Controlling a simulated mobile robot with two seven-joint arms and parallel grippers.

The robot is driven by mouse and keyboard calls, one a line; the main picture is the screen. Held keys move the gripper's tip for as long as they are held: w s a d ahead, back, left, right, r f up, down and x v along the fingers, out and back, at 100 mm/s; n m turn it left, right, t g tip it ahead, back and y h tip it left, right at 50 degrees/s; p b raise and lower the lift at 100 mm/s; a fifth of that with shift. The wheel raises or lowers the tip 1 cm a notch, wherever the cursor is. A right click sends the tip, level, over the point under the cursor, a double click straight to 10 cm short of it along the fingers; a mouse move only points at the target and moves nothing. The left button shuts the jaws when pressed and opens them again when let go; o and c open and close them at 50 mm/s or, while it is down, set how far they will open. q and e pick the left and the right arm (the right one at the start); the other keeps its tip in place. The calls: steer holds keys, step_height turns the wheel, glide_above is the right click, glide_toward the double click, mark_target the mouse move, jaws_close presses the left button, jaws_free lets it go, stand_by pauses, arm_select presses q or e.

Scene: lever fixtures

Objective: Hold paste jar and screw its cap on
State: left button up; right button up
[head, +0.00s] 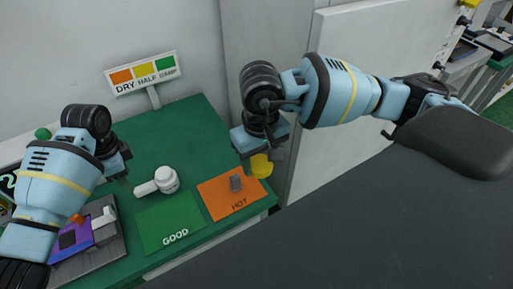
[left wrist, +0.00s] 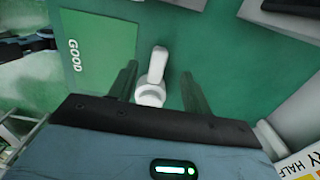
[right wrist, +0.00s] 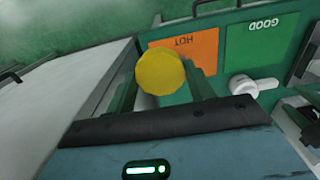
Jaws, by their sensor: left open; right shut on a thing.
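A yellow round piece (head: 261,166) is held in my right gripper (head: 256,157), above the orange HOT mat. It also shows in the right wrist view (right wrist: 160,73) at the fingers; I cannot tell whether it is the jar or its cap. A white piece with a round head and a short arm (head: 166,180) lies on the green table beside the GOOD mat. My left gripper (head: 122,172) is open and empty, left of the white piece. In the left wrist view, the white piece (left wrist: 154,78) shows between the open fingers, apparently beyond them.
The green GOOD mat (head: 168,222) is bare. A DRY, HALF, DAMP sign (head: 143,73) stands at the back. A grey fixture with purple and orange parts (head: 95,255) is at the front left. A white panel stands at right.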

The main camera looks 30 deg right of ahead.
mark_target(136, 191)
arm_select(q)
step_height(136, 191, down, 8)
steer(key=b, duration=0.3)
arm_select(e)
step_height(136, 191, down, 8)
steer(key=s+g, duration=0.1)
steer(key=shift+f, duration=0.15)
arm_select(q)
steer(key=shift+r, duration=0.1)
arm_select(e)
steer(key=shift+s, duration=0.1)
arm_select(q)
jaws_close()
stand_by(0.5)
arm_select(e)
steer(key=w+a+r+m, duration=0.3)
steer(key=w+a+m, duration=0.6)
steer(key=m, duration=0.3)
steer(key=w+a+r+m+t, duration=0.1)
steer(key=w+a+r+m, duration=0.2)
steer(key=w+a+m, duration=0.7)
steer(key=shift+a+m, duration=0.85)
steer(key=shift+m, duration=0.15)
